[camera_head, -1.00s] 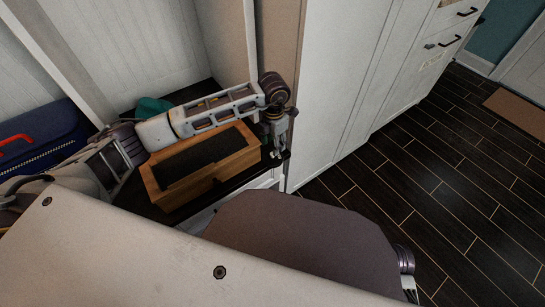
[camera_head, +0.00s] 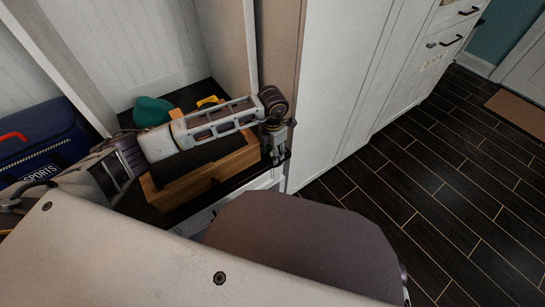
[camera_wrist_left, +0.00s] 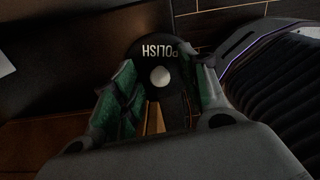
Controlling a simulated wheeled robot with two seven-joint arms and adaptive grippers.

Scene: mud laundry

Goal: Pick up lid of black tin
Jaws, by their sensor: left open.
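The black tin shows in the left wrist view as a round black lid (camera_wrist_left: 160,54) with white "POLISH" lettering, upside down in the picture, and a pale round knob (camera_wrist_left: 160,76). My left gripper (camera_wrist_left: 162,92) is open, with its green-padded fingers on either side of the knob area. I cannot tell whether they touch the lid. In the head view my left gripper (camera_head: 276,158) points down at the right end of the dark bench, beside the wooden box. The tin is not clearly visible there. My right gripper is not in view.
A wooden box (camera_head: 170,195) with a dark top sits under my left forearm. A teal item (camera_head: 152,111) and a yellow item (camera_head: 208,101) lie behind it. A blue sports bag (camera_head: 40,135) stands left. A white cabinet panel (camera_head: 330,90) rises close right of the gripper.

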